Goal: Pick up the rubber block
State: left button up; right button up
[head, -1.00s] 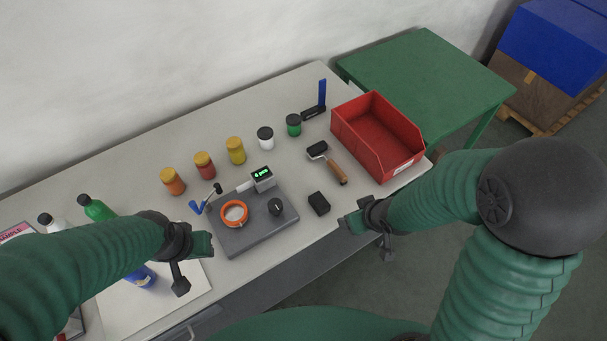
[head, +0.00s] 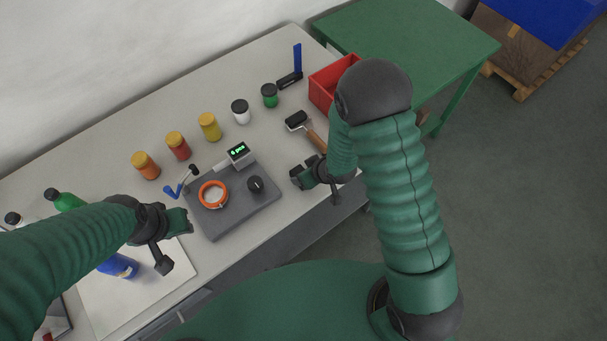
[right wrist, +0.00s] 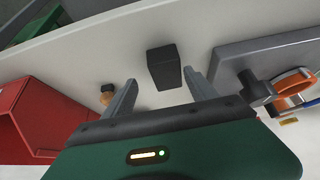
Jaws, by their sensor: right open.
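The rubber block (right wrist: 163,66) is a small black block on the pale bench. In the right wrist view it stands between and just beyond the spread fingertips of my right gripper (right wrist: 159,78), with no clear contact. In the head view my right gripper (head: 302,176) covers the block's spot, to the right of the grey labelling base. My left gripper (head: 183,222) hangs at the left, near the front of that base. No object shows in it, and its finger gap is unclear.
The grey base (head: 235,218) carries an orange ring (head: 212,194) and a black knob (head: 255,184). A roller (head: 297,121) with a wooden handle lies behind the right gripper. A red bin (head: 325,82) is at the back right, partly hidden by my arm. Several jars line the back.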

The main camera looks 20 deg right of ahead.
jog(key=shift+x, duration=1.15)
jog(key=shift+a+f, duration=0.2)
jog(key=shift+a, duration=0.3)
jog(key=shift+w+a, duration=0.1)
jog(key=shift+a, duration=0.35)
jog(key=shift+c, duration=1.4)
jog(key=shift+d, duration=0.1)
jog(key=shift+c, duration=1.1)
jog(key=shift+d, duration=0.5)
jog(key=c, duration=0.7)
jog(key=shift+c, duration=1.2)
pick_arm(q)
jog(key=shift+s+a+r, duration=0.2)
jog(key=shift+s+a, duration=0.05)
jog(key=shift+a, duration=0.45)
pick_arm(e)
jog(key=shift+a+r, duration=0.1)
jog(key=shift+a, duration=0.25)
grip_shut()
